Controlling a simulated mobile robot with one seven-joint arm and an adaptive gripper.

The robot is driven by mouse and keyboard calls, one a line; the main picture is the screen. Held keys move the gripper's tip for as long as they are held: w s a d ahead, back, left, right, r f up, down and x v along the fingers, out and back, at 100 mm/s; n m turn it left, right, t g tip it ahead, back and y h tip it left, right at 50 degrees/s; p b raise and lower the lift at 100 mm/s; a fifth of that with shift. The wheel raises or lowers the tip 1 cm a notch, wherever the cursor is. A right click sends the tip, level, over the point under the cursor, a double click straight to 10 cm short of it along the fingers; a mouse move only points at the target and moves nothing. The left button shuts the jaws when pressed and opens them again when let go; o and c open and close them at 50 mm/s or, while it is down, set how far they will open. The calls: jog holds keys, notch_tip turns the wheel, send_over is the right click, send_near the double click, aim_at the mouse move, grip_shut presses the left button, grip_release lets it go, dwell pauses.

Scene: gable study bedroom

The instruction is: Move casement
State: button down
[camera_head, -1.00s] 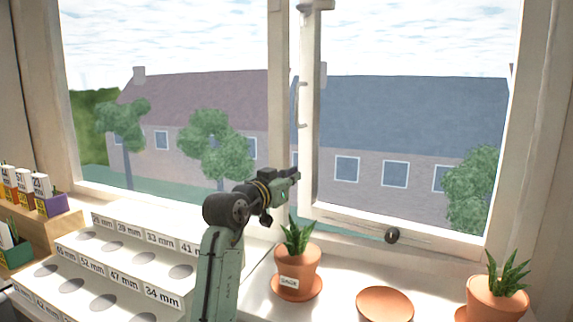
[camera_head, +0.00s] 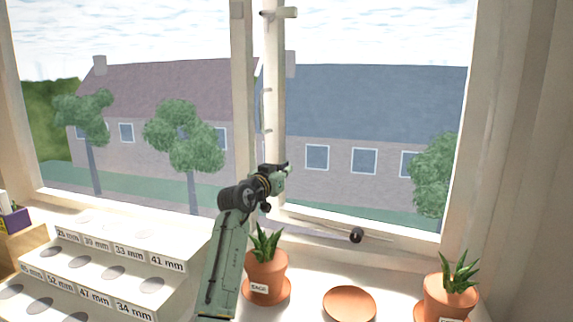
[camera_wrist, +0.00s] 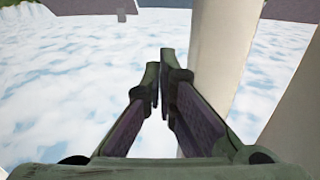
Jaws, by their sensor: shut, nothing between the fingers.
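The casement's pale stile (camera_head: 274,80) stands upright just right of the fixed window post (camera_head: 243,100) in the head view, with a narrow gap between them. A small handle-like fitting (camera_head: 280,12) sits near its top. How far the casement stands open is hard to tell. My gripper (camera_head: 286,170) is in front of the stile's lower part; contact cannot be made out. In the wrist view my gripper (camera_wrist: 160,85) is shut and empty, fingertips close together, left of a pale post (camera_wrist: 225,50). That view is upside down, with sky behind.
A bar with a dark round knob (camera_head: 356,235) lies along the window's bottom. On the sill are a potted plant (camera_head: 266,275), an empty terracotta saucer (camera_head: 349,304) and another potted plant (camera_head: 450,295). A stepped, labelled stand (camera_head: 110,270) fills the left.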

jog(key=shift+w+d, duration=0.25)
jog(key=shift+w, duration=0.2)
